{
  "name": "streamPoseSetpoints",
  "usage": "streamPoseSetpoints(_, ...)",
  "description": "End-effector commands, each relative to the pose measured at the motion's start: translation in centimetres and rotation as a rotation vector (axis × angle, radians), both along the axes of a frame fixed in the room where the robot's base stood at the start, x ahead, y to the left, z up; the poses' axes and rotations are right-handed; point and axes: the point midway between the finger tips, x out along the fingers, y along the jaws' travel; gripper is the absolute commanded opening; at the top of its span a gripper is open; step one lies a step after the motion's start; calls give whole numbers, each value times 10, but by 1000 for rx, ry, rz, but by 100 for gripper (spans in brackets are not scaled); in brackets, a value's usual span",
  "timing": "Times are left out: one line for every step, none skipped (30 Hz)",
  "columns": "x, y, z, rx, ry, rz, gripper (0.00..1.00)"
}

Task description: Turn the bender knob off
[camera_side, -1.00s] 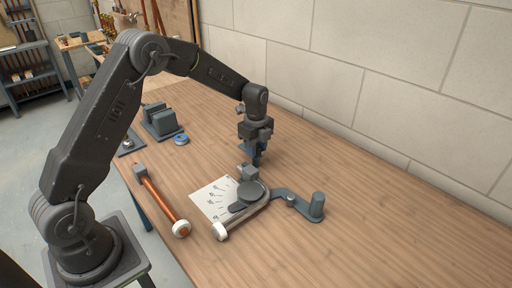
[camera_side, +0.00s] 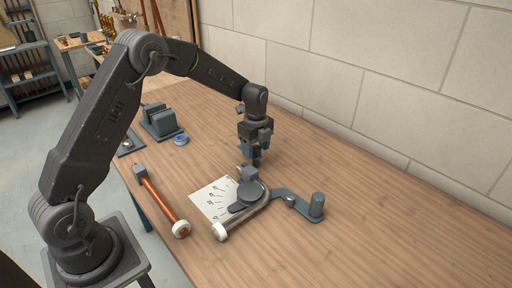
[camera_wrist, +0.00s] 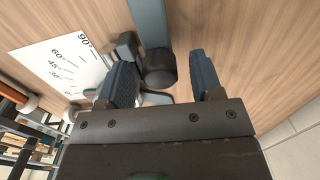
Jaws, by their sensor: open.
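The pipe bender sits on the wooden bench, with a round grey former (camera_side: 250,191) and a lever ending in an upright grey cylinder (camera_side: 317,204). My gripper (camera_side: 255,161) points down over the bender's far end, near a small grey block (camera_side: 246,173). In the wrist view my gripper (camera_wrist: 158,61) is open, its blue-grey fingers apart. A dark round knob (camera_wrist: 158,69) shows between them beside a grey-blue bar (camera_wrist: 149,22). I cannot tell whether either finger touches the knob. The palm hides the nearer part of the bender.
A white angle sheet (camera_side: 207,193) lies left of the former. A copper pipe (camera_side: 160,199) with a white end lies further left. A grey vise-like block (camera_side: 161,123) and a blue roll (camera_side: 181,139) stand behind. The wall borders the bench; the right side is clear.

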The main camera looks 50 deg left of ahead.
Motion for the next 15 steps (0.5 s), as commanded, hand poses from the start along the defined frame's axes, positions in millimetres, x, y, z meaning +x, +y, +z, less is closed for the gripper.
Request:
streamPoseSetpoints(0, 0, 3, 0, -1, 0, 60)
streamPoseSetpoints(0, 0, 5, 0, -2, 0, 60)
streamPoseSetpoints(1, 0, 9, 1, -3, 0, 60)
streamPoseSetpoints(1, 0, 13, 1, -4, 0, 60)
streamPoseSetpoints(1, 0, 18, 1, -4, 0, 60)
streamPoseSetpoints(0, 0, 25, 1, -4, 0, 60)
streamPoseSetpoints(1, 0, 31, 1, -6, 0, 60)
streamPoseSetpoints(1, 0, 37, 1, -5, 0, 60)
streamPoseSetpoints(1, 0, 47, 1, -7, 0, 60)
streamPoseSetpoints(1, 0, 54, 1, -7, 0, 60)
streamPoseSetpoints(1, 0, 61, 1, -7, 0, 60)
streamPoseSetpoints(1, 0, 70, 1, -6, 0, 60)
streamPoseSetpoints(1, 0, 77, 1, -7, 0, 60)
streamPoseSetpoints(1, 0, 84, 1, -7, 0, 60)
streamPoseSetpoints(1, 0, 92, 1, -5, 0, 60)
